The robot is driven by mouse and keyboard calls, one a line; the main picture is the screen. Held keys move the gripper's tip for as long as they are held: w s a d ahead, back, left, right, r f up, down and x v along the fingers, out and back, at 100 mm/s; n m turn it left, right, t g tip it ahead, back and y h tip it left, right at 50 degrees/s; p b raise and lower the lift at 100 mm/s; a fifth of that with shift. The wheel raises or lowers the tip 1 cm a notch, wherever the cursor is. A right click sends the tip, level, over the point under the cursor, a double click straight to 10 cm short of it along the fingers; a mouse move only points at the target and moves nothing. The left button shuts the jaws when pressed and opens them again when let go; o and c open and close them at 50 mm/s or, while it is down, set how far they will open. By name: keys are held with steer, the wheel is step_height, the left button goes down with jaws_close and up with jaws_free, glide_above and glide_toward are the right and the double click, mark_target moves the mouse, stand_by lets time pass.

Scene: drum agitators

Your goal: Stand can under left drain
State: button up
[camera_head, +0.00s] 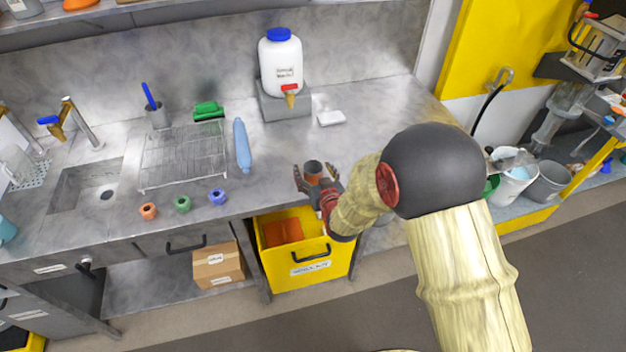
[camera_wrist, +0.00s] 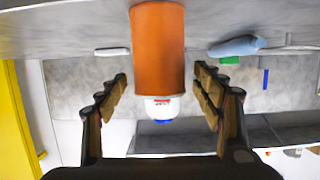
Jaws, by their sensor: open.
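An orange can (camera_wrist: 158,48) stands between the spread fingers of my gripper (camera_wrist: 160,100) in the wrist view, which looks upside down. Clear gaps show between the can and both fingers. In the head view the can (camera_head: 313,168) is at the counter's front edge, its dark open top visible, with my open gripper (camera_head: 318,182) around it. My arm hides part of the counter there. A sink with a drain hole (camera_head: 107,194) is at the left, and a grey fitting (camera_head: 86,264) shows below the counter. I cannot tell which is the left drain.
A white jug with a spigot (camera_head: 281,62) stands on a grey block behind. A wire rack (camera_head: 185,157), a blue bottle (camera_head: 242,146) and several small colored rings lie left. Buckets stand at the right.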

steer(key=shift+w+a, duration=0.1)
steer(key=shift+w, duration=0.35)
steer(key=shift+c, duration=0.5)
steer(key=c, duration=1.1)
steer(key=shift+c, duration=0.6)
